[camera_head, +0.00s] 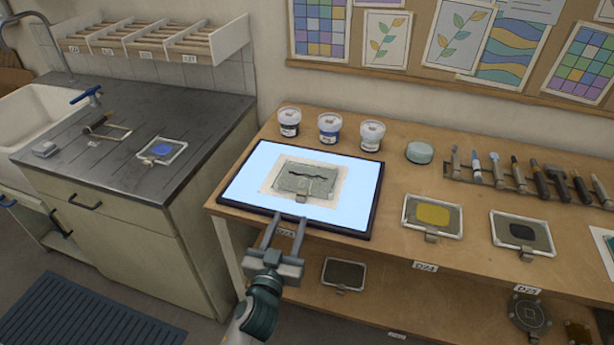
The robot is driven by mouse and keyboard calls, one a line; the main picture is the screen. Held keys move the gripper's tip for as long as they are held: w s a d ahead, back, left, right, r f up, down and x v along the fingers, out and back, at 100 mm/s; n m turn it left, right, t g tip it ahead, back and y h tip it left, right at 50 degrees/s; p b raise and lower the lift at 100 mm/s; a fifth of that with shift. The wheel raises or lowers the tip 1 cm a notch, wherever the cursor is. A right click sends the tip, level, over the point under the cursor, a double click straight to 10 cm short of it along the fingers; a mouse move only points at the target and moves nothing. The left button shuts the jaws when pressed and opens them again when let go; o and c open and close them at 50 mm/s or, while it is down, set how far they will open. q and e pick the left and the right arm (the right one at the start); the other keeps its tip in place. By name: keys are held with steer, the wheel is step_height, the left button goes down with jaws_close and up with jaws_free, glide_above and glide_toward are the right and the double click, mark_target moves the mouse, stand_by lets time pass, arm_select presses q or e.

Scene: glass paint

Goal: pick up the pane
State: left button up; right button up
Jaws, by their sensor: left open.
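A greyish pane (304,180) with a dark wavy line lies on a cream sheet on the lit light pad (240,189). A small clip or tab sits at its near edge. My left gripper (288,220) is open and empty, with its two fingers pointing at the near edge of the light pad, just short of the pane. Other panes are in view: one with a yellow patch (433,215) and one with a dark patch (522,232) lie on the bench to the right. A pane with a blue patch (161,150) lies on the left counter. My right gripper is not in view.
Three paint jars (329,128) and a round pale green tub (419,152) stand behind the light pad. A rack of tools (495,172) runs along the back right. Another dark pane (343,274) lies on the lower shelf. A gap separates the bench from the sink counter (110,185).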

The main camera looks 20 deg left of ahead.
mark_target(300, 200)
arm_select(q)
steer(key=shift+w+a+p, duration=0.1)
steer(key=shift+w+p, duration=0.2)
steer(key=shift+w, duration=1.2)
steer(key=shift+w+r+p, duration=0.2)
steer(key=shift+w+p, duration=0.25)
steer(key=shift+w, duration=0.2)
steer(key=w, duration=0.1)
steer(key=w+p, duration=0.1)
steer(key=w, duration=0.1)
steer(key=shift+d, duration=0.3)
steer(key=shift+w+f, duration=0.15)
steer(key=shift+w, duration=0.3)
jaws_close()
